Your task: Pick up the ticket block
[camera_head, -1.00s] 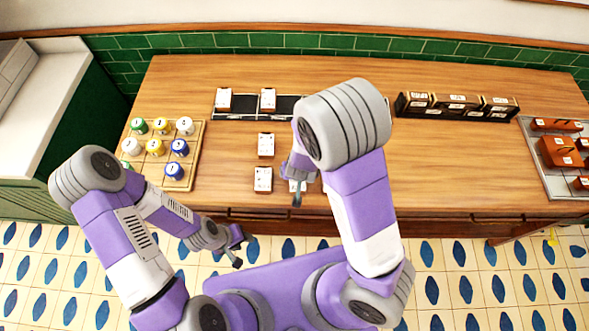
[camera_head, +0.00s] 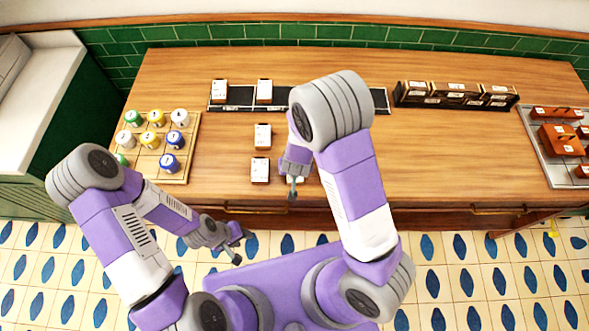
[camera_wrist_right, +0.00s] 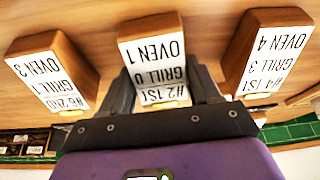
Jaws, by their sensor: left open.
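The ticket blocks are small wooden blocks with white printed faces. Two, a left one (camera_head: 260,170) and one behind it (camera_head: 262,136), stand on the table; another (camera_head: 302,178) is mostly hidden by my right gripper (camera_head: 292,190). In the right wrist view, a middle block (camera_wrist_right: 153,52) reading "#2 1ST GRILL 0 OVEN 1" lies between the spread fingers of my right gripper (camera_wrist_right: 161,85); whether they press on it is unclear. Blocks reading "#6" (camera_wrist_right: 50,72) and "#4" (camera_wrist_right: 268,55) flank it. My left gripper (camera_head: 240,247) is open and empty, in front of the table.
A black rack (camera_head: 330,100) behind holds two more blocks (camera_head: 219,90) (camera_head: 264,90). A wooden tray (camera_head: 190,150) of coloured pots is on the left. A dark box row (camera_head: 456,95) and a metal tray (camera_head: 541,165) are on the right. The table between is clear.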

